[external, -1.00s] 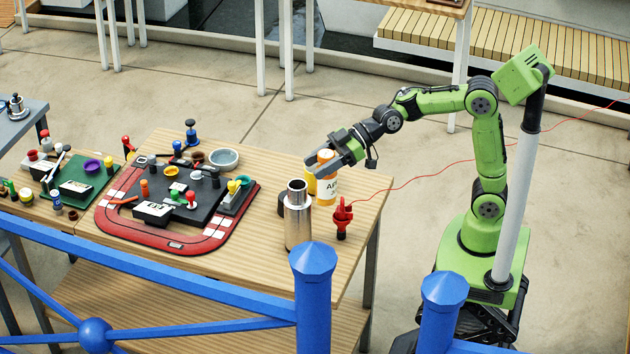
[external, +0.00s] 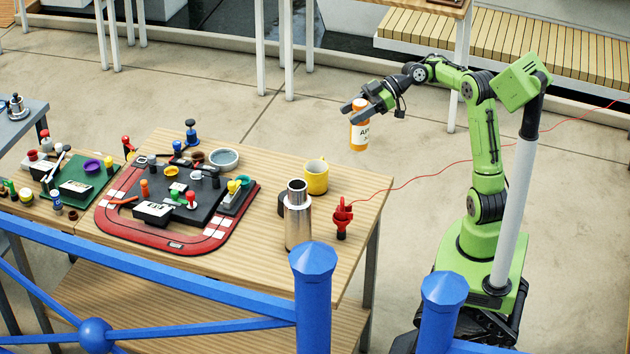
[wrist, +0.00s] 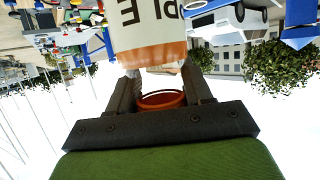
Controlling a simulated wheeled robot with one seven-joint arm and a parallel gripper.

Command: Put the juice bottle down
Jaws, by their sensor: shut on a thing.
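The juice bottle (external: 359,134) is orange with a white label and hangs upright in the air, past the table's right back edge. My gripper (external: 356,108) is shut on its upper part. In the wrist view the bottle (wrist: 150,50) fills the top middle between the two fingers of my gripper (wrist: 158,85), with its label lettering upside down. The wooden table (external: 265,205) is to the left of and below the bottle, and the bottle touches nothing but my gripper.
On the table's right part stand a yellow mug (external: 316,178), a steel flask (external: 298,220) and a red object (external: 342,220) with a thin red cord. A red-edged board (external: 200,240) with small items covers the middle. Bare wood shows between mug and right edge.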

